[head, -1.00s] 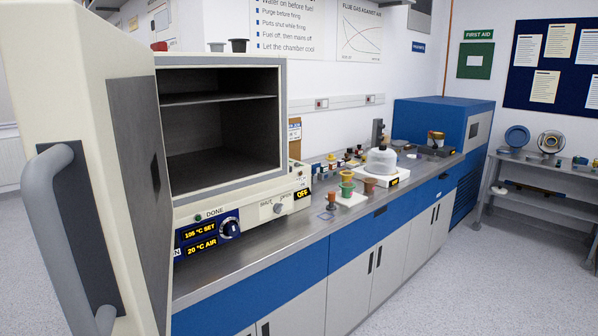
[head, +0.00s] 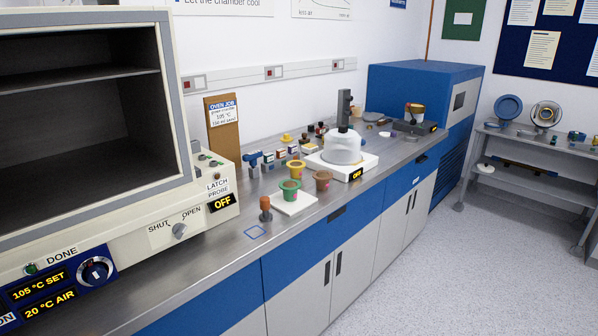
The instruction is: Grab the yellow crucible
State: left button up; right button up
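The yellow crucible (head: 296,169) stands upright at the back of a white tile (head: 297,206) on the steel bench. A green crucible (head: 290,191) stands in front of it and overlaps its lower part in the picture. A brown crucible (head: 323,180) stands to its right. Neither of my grippers is in view.
An oven (head: 174,100) stands open at left, its chamber empty. Small bottles and a yellow item (head: 287,138) sit behind. An orange-brown stopper-like piece (head: 265,208) stands left of the tile. Bench front is mostly clear.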

aim_at(297, 167)
jog(key=u, duration=0.3)
jog(key=i+l+u, duration=0.15)
jog(key=u, duration=0.25)
jog(key=i+l+u, duration=0.15)
jog(key=l+u, duration=0.55)
jog(key=u, duration=0.15)
jog(key=i, duration=0.05)
